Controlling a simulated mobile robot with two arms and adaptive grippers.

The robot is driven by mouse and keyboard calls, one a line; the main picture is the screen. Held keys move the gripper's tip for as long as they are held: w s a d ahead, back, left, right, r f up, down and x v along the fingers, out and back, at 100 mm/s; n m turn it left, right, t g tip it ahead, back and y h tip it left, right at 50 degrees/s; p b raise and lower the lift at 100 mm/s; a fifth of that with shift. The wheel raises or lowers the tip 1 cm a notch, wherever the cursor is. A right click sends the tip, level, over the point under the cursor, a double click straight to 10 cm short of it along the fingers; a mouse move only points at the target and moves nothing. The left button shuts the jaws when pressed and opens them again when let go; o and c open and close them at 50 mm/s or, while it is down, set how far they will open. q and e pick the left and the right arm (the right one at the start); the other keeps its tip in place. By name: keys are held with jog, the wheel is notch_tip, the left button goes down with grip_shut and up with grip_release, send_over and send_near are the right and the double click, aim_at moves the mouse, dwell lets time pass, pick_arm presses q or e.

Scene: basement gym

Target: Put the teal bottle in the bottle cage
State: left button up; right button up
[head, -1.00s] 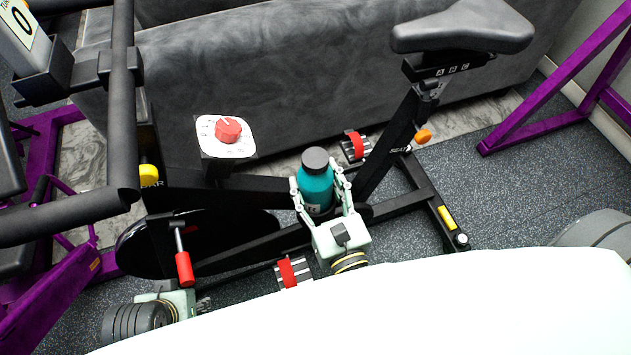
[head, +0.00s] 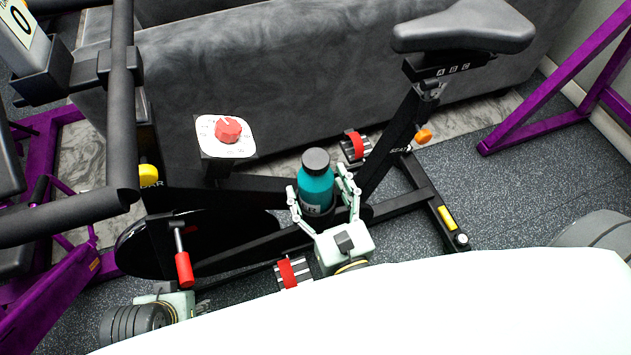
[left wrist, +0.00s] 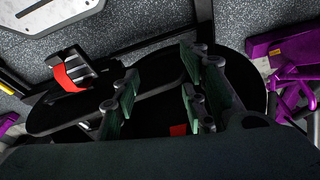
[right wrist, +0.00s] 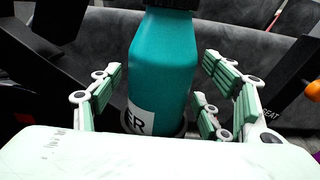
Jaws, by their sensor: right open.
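The teal bottle (head: 316,187) with a dark cap stands upright on the exercise bike's frame. Its base is inside the dark ring of the bottle cage (right wrist: 182,126), which is mostly hidden by the bottle and gripper. My right gripper (head: 323,190) is open, with one finger on each side of the bottle and visible gaps. In the right wrist view the bottle (right wrist: 162,70) stands between the spread fingers. My left gripper (head: 202,304) is low at the left near the bike; its fingers (left wrist: 160,95) stand apart with nothing between them.
The bike's saddle (head: 463,27) rises at the right and its handlebar (head: 122,100) at the left. A red knob (head: 228,130) sits on a white panel. A red-handled lever (head: 184,268) is near my left gripper. A grey sofa (head: 270,75) stands behind.

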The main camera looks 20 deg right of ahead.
pick_arm(q)
jog(key=v, duration=0.4)
jog(key=shift+w+r+b, duration=0.1)
jog(key=shift+w+b, duration=0.1)
jog(key=shift+b, duration=0.2)
pick_arm(e)
jog(key=s, duration=1)
jog(key=shift+s+d, duration=0.15)
jog(key=shift+s, duration=0.2)
pick_arm(q)
jog(key=shift+a, duration=0.1)
jog(key=shift+s, duration=0.1)
